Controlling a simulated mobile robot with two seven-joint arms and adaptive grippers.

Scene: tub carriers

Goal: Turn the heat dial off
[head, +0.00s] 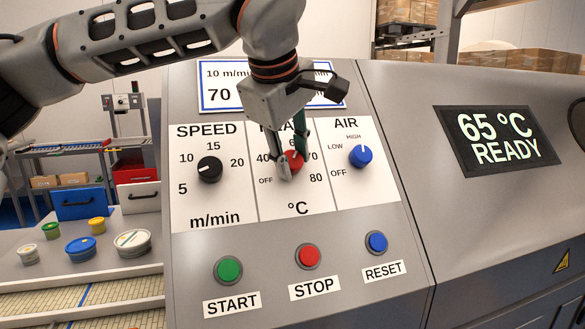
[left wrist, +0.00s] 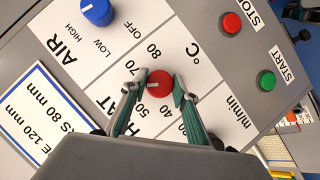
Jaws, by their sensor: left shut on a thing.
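The red heat dial (head: 293,160) sits on the middle white panel, HEAT, between the 40 and 70 marks. In the left wrist view the dial (left wrist: 159,83) carries a white mark pointing left, to the stretch of scale between 70 and 50. The OFF mark (head: 266,181) is at the dial's lower left in the head view. My left gripper (head: 294,164) is shut on the dial, one finger on each side, as the left wrist view (left wrist: 160,84) also shows. It partly hides the HEAT title and upper scale in the head view.
The black speed dial (head: 209,169) is left of the heat dial, the blue air dial (head: 360,156) right. Below are the green START (head: 228,270), red STOP (head: 308,256) and blue RESET (head: 376,242) buttons. A display (head: 497,138) reads 65 °C READY. Several tubs stand at left.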

